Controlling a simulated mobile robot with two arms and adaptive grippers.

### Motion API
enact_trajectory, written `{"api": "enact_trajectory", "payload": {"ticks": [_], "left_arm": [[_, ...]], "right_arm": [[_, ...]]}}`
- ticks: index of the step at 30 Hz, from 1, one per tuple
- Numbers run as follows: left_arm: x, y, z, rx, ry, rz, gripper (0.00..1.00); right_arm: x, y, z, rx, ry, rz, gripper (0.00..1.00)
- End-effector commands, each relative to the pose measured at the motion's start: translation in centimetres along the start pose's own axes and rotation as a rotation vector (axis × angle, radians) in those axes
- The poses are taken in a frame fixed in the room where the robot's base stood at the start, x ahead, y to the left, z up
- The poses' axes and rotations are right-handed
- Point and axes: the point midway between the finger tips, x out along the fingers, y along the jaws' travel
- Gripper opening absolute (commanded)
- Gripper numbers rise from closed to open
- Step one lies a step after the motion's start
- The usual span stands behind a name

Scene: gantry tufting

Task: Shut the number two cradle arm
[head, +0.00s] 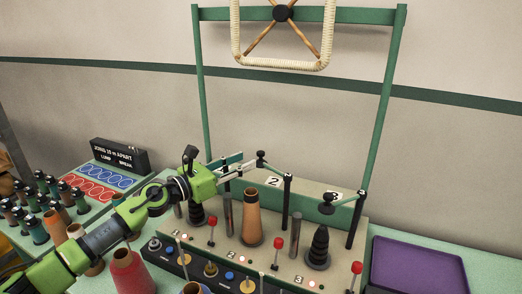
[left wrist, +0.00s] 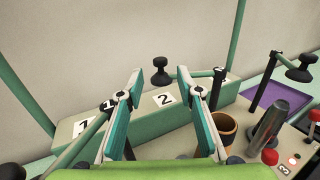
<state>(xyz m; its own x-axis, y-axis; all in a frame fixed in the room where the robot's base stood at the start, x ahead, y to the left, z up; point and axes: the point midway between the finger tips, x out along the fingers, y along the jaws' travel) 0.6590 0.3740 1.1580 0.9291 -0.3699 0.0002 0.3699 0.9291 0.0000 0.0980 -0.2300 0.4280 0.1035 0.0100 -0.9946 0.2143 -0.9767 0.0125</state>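The number two cradle arm (head: 274,167) is a green bar on a black post with a black knob (head: 260,154). It points back and left, swung away from the brown cone (head: 252,218) in front of the "2" label (head: 273,181). My left gripper (head: 246,163) is open just left of this arm, its fingers apart. In the left wrist view the knob (left wrist: 160,68) shows in the gap between my fingers (left wrist: 158,88), beyond the tips. The brown cone (left wrist: 225,128) is right of the fingers there. Contact with the arm cannot be told. My right gripper is not seen.
The number three arm's knob (head: 327,205) hangs over a black cone (head: 318,248). Spools (head: 130,270), buttons and red-topped levers (head: 278,244) stand in front. A purple tray (head: 418,265) is at right. A green gantry frame (head: 383,105) rises behind.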

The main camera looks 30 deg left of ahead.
Motion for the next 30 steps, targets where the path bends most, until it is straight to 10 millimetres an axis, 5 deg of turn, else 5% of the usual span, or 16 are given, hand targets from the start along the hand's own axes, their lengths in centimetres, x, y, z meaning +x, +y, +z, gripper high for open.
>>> {"api": "enact_trajectory", "payload": {"ticks": [15,28,30], "left_arm": [[6.9,0.0,0.2,-0.003,-0.002,0.001,0.33],[7.7,-0.1,-0.1,0.0,0.001,-0.001,0.33],[7.7,0.0,-0.1,0.0,0.001,-0.001,0.15]], "right_arm": [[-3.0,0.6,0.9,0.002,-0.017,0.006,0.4],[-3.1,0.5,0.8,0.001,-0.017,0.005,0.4],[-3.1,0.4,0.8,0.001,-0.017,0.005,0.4]]}}
